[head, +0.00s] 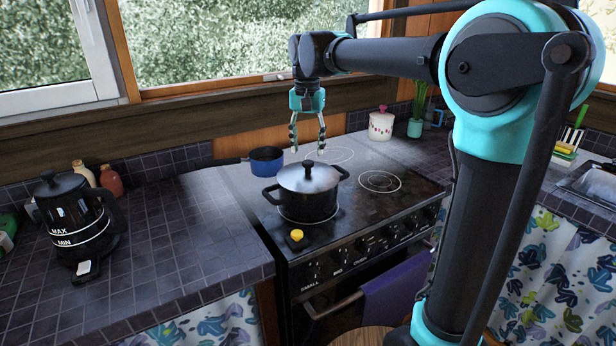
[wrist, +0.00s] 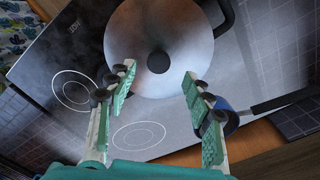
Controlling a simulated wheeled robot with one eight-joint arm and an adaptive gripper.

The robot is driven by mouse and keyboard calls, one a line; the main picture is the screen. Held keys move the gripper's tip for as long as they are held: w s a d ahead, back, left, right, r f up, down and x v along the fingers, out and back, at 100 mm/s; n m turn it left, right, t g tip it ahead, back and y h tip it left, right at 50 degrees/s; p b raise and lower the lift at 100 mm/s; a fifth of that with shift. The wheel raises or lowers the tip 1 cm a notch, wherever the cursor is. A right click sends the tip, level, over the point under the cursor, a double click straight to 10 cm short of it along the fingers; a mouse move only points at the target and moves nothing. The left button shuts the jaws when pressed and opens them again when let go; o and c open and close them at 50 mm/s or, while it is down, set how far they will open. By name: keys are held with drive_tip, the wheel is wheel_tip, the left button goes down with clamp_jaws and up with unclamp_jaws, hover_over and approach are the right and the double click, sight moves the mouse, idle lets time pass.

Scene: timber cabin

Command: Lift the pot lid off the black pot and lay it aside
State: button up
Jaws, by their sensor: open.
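The black pot (head: 309,203) stands on the front left burner of the stove, with a handle on each side. My gripper (head: 308,151) points down above and slightly behind the lid, open and empty. In the wrist view the fingertips (wrist: 157,72) lie either side of the knob's near side, apart from it.
A blue saucepan (head: 266,160) stands behind the pot on the left. A kettle (head: 75,215) and two bottles stand further left. The tiled counter (head: 190,225) left of the stove has free room.

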sight(308, 162)
drive_tip(key=shift+s+d+f, duration=0.1)
drive_tip(key=shift+f, duration=2.9)
clamp_jaws()
